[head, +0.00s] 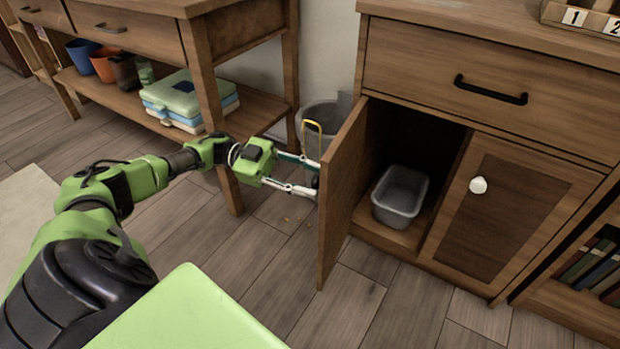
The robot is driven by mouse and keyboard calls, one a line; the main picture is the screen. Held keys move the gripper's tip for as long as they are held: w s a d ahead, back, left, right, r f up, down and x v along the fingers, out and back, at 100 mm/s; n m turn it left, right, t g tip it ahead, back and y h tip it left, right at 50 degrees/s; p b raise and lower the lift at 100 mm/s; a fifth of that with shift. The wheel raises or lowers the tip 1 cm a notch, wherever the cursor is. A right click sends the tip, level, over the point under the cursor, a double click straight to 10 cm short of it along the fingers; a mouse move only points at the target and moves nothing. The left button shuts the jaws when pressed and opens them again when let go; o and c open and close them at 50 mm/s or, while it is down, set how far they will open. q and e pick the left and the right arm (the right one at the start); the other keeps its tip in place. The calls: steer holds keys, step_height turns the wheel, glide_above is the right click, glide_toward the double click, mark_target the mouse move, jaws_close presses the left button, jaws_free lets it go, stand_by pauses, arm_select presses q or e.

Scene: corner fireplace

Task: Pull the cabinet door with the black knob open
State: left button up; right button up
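The left cabinet door (343,190) stands wide open, swung out from the cabinet toward me and seen nearly edge-on. A small dark shape, likely its black knob (315,182), shows at its outer face, mostly hidden by the edge-on angle. My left gripper (316,179) is at that outer face, its two fingers spread above and below the dark shape. There is a visible gap between the fingertips, so it looks open; contact with the door is unclear. My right gripper is out of view.
A grey bin (400,194) sits inside the open compartment. The closed right door (500,225) has a white knob (478,185). A wooden side table (200,80) and a grey bucket (318,118) stand behind my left gripper.

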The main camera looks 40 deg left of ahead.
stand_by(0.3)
arm_select(q)
steer(key=v, duration=0.7)
steer(key=shift+a, duration=0.3)
stand_by(0.4)
